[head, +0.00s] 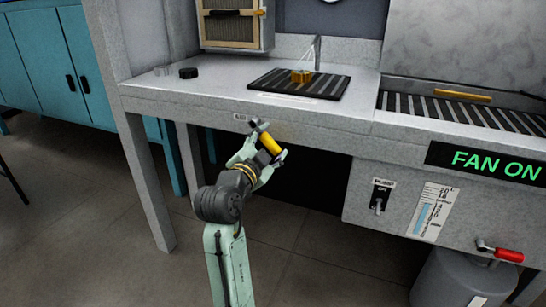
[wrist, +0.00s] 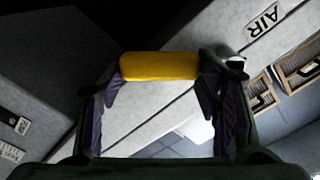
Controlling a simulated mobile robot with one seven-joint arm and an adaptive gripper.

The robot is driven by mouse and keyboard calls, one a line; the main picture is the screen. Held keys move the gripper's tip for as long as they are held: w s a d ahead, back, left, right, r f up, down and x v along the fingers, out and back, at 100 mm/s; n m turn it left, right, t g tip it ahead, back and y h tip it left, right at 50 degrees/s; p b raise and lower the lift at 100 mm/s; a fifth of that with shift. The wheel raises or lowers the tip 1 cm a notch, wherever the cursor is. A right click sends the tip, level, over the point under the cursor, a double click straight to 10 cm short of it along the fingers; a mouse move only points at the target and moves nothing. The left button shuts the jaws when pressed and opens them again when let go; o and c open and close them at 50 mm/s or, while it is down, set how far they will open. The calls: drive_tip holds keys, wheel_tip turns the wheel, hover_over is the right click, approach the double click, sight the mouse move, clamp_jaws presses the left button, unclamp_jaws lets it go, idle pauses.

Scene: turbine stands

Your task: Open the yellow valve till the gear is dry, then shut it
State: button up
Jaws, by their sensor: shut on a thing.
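The yellow valve (head: 269,143) sits under the front edge of the bench, below a small label. Its handle slants down to the right in the head view. My gripper (head: 267,149) is shut on the handle. In the wrist view the yellow handle (wrist: 160,66) lies between the two fingers of my gripper (wrist: 162,76), near an AIR label (wrist: 262,18). The gold gear (head: 302,75) sits on a dark ribbed mat (head: 332,84) on the bench. Pale streaks run from the thin nozzle (head: 318,45) down to the gear. Whether the gear is wet is too small to tell.
A lit FAN ON sign (head: 497,165), a toggle switch (head: 380,196), a gauge (head: 432,212) and a red-handled valve (head: 507,254) are on the right. A slatted tray (head: 460,112) is above them. Small dark pucks (head: 188,73) lie at the bench's left. Open floor lies left.

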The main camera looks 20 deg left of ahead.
drive_tip(key=shift+a+f+m+b, duration=0.45)
drive_tip(key=shift+a+m+b, duration=0.15)
drive_tip(key=shift+m+b, duration=0.8)
drive_tip(key=shift+a+f+m+b, duration=0.4)
drive_tip(key=shift+a+m+b, duration=0.2)
drive_tip(key=shift+m+b, duration=0.8)
drive_tip(key=shift+a+f+m+b, duration=0.55)
drive_tip(key=shift+m+b, duration=0.45)
drive_tip(key=shift+b, duration=0.7)
drive_tip(key=shift+a+r, duration=0.1)
drive_tip(key=shift+r, duration=0.05)
drive_tip(key=o, duration=1.7)
drive_tip(key=s, duration=1.2)
drive_tip(key=shift+a, duration=0.2)
